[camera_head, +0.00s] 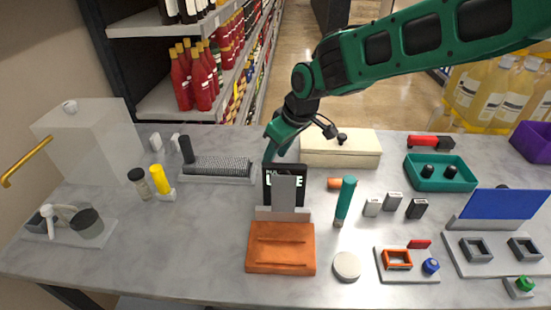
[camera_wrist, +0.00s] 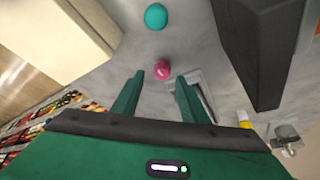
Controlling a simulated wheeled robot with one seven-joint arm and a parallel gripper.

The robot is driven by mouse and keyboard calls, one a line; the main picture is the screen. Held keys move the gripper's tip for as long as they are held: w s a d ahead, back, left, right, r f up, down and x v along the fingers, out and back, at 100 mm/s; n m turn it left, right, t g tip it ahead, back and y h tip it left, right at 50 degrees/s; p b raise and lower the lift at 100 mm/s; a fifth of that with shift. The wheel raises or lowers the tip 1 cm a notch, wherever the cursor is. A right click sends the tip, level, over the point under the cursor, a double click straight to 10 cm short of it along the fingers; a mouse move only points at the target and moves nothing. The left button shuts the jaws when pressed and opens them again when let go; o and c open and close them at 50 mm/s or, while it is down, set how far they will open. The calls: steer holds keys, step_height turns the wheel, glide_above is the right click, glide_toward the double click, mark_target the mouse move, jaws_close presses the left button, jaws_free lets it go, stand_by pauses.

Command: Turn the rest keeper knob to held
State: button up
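No label in view marks the rest keeper knob, so I cannot tell for certain which knob it is. My gripper (camera_wrist: 159,80) is open, its two green fingers apart. A round pink-red knob (camera_wrist: 162,70) shows in line with the gap between the fingertips, with nothing gripped; its depth is unclear. A round teal thing (camera_wrist: 155,16) lies beyond it. In the head view my gripper (camera_head: 272,152) is over the table behind a black sign panel (camera_head: 270,180), which partly hides it; the pink-red knob cannot be made out there. A small blue knob (camera_head: 431,265) sits at front right.
A cream box (camera_head: 340,150) stands close behind my gripper. A teal upright cylinder (camera_head: 344,202), an orange block (camera_head: 280,250) and a teal tray (camera_head: 440,182) stand on the table. The front-left tabletop is mostly clear.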

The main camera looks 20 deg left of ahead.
steer(key=v, duration=0.8)
steer(key=shift+w+d, duration=0.1)
steer(key=shift+d, duration=0.1)
